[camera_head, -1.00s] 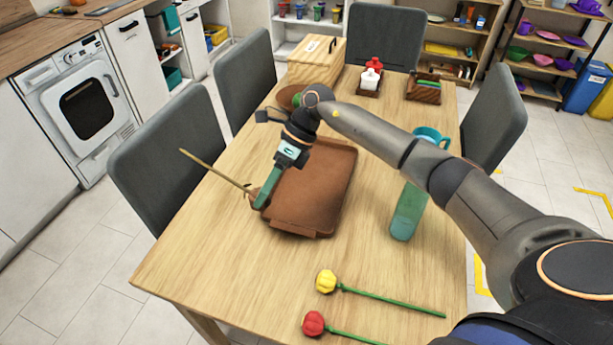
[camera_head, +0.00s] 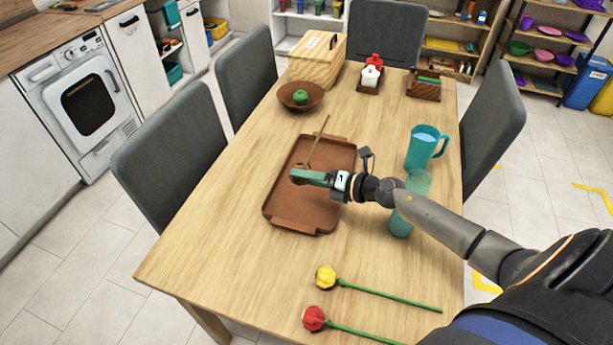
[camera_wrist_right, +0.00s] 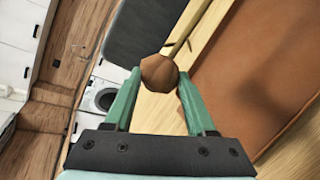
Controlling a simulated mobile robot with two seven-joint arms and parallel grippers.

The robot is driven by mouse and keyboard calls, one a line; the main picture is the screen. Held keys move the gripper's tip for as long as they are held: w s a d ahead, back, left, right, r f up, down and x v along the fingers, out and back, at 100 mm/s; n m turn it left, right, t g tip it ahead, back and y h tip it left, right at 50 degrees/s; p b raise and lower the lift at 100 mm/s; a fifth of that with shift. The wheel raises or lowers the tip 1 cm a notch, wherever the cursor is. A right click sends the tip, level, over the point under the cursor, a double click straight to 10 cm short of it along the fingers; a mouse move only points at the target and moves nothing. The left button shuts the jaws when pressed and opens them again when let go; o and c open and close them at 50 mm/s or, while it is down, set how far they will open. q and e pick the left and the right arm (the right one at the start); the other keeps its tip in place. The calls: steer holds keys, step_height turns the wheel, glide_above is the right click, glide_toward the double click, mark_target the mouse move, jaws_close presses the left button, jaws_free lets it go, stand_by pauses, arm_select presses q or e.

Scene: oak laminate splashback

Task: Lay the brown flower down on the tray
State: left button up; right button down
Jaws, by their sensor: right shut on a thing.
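The brown flower (camera_head: 318,140) is in my right gripper (camera_head: 297,174), over the brown tray (camera_head: 308,212) in the head view. Its thin stem points away toward the back of the table. In the right wrist view, the round brown flower head (camera_wrist_right: 159,73) sits between the green fingertips of the right gripper (camera_wrist_right: 157,85), with the stem running to the upper right. The tray (camera_wrist_right: 270,80) shows at the right there. In the head view the fingers hide part of the flower head. The gap between flower and tray is hard to judge. My left gripper is not seen.
A yellow flower (camera_head: 327,278) and a red flower (camera_head: 314,318) lie at the table's front. A blue pitcher (camera_head: 422,148) and a teal glass (camera_head: 401,224) stand right of the tray. A bowl (camera_head: 288,96) with a green fruit and a wooden box (camera_head: 310,70) stand behind.

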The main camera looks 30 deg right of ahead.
steer(key=shift+f+b, duration=0.95)
steer(key=shift+f, duration=0.5)
steer(key=b, duration=0.5)
glide_above(307, 215)
step_height(307, 215, down, 5)
steer(key=shift+r, duration=0.15)
steer(key=shift+f+b, duration=0.35)
steer(key=shift+f, duration=0.2)
steer(key=shift+f+b, duration=1.25)
steer(key=shift+f, duration=0.25)
